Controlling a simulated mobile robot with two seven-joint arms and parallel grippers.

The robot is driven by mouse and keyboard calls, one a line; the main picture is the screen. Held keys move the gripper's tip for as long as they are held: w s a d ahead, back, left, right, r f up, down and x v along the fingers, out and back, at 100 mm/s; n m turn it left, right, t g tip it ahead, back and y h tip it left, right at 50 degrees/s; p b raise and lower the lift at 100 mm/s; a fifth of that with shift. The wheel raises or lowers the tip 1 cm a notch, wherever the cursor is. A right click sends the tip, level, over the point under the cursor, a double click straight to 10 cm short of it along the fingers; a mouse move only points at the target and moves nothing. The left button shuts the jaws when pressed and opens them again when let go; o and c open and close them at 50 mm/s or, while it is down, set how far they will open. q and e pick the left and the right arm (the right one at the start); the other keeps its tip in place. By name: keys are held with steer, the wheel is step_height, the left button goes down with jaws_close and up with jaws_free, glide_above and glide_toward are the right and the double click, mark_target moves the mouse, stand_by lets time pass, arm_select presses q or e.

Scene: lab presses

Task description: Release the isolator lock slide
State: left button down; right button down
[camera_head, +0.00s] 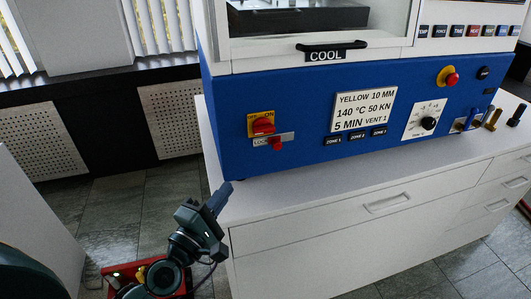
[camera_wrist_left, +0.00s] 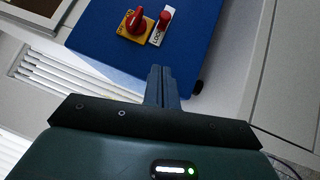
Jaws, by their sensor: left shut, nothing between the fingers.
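The isolator is a red rotary switch (camera_head: 263,126) on a yellow plate marked OFF and ON, on the left of the blue press front. It also shows in the left wrist view (camera_wrist_left: 134,21). Just below it is the lock slide, a red knob (camera_head: 277,143) on a pale strip lettered LOCK; the knob sits at the right part of the strip. In the left wrist view the knob (camera_wrist_left: 165,17) is at the strip's upper end. My left gripper (camera_head: 222,192) is shut and empty, below and left of the slide, apart from the panel. My right gripper is not in view.
The blue press (camera_head: 310,125) stands on a white cabinet (camera_head: 330,215) with drawers. Its panel also carries a label, zone buttons, a dial (camera_head: 428,123) and a red stop button (camera_head: 452,79). A red box (camera_head: 115,270) is on the floor. Open floor lies left of the cabinet.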

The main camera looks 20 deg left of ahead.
arm_select(q)
steer(key=shift+s, duration=0.1)
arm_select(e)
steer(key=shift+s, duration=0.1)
arm_select(q)
steer(key=p, duration=0.3)
glide_toward(280, 148)
steer(key=w+a, duration=0.4)
steer(key=a, duration=0.1)
steer(key=w+d, duration=0.1)
steer(key=d+r, duration=0.1)
steer(key=shift+w+d+p, duration=0.35)
steer(key=shift+d, duration=0.05)
steer(key=shift+w+d, duration=0.25)
steer(key=shift+d, duration=0.15)
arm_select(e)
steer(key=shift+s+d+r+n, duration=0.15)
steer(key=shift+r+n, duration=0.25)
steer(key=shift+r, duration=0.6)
arm_select(q)
steer(key=w+d, duration=0.2)
steer(key=d, duration=0.1)
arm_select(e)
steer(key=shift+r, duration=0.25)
